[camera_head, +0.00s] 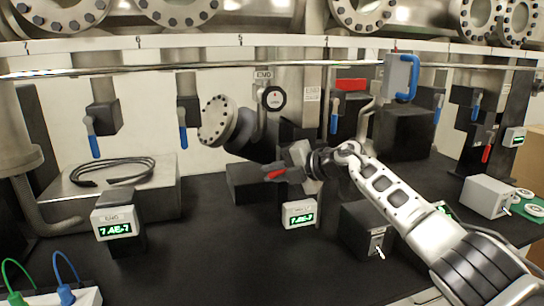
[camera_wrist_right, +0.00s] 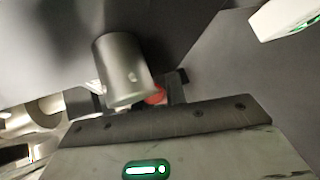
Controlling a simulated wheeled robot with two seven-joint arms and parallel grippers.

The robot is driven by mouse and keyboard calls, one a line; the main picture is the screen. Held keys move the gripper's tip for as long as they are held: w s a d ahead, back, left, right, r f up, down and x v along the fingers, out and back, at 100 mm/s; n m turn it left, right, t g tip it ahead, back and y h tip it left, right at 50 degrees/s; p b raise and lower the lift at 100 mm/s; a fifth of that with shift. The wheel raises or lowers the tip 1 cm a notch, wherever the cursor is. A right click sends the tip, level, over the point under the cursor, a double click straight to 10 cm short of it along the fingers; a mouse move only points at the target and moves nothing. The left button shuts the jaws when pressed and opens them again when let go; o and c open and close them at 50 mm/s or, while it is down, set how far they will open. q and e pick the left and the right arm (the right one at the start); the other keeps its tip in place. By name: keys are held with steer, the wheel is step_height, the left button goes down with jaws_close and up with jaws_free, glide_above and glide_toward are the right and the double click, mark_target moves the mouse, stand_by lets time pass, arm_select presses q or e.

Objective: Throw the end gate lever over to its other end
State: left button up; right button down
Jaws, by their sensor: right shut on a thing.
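A red-handled lever (camera_head: 275,174), which I take for the end gate lever, shows at the tip of my right gripper (camera_head: 288,170), below the grey pipe with the round bolted flange (camera_head: 218,121). In the right wrist view a bit of the red handle (camera_wrist_right: 155,95) shows between the dark fingers, beside a grey metal cylinder (camera_wrist_right: 122,70). My right gripper is shut on the red handle, and its fingers hide much of the lever. My left gripper is not in view.
Blue levers (camera_head: 183,138) hang from valves along the back. Display boxes (camera_head: 299,214) stand on the dark bench, one just below my right gripper. A dark switch box (camera_head: 368,231) sits below my right arm. A horizontal rail (camera_head: 200,68) crosses above. The bench's middle front is clear.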

steer(key=shift+w+d+f+n+h+p, duration=0.1)
steer(key=shift+d+f+n+h+p, duration=0.25)
steer(key=shift+f+h+p, duration=0.3)
steer(key=shift+w+d+f+n+h+p, duration=0.1)
steer(key=shift+d+f+n+h+p, duration=0.15)
steer(key=shift+f+n+h+p, duration=0.35)
steer(key=shift+r, duration=0.15)
steer(key=c, duration=1.4)
jaws_free()
steer(key=shift+c, duration=0.2)
steer(key=b+v, duration=0.1)
steer(key=v, duration=1.5)
steer(key=shift+r, duration=0.1)
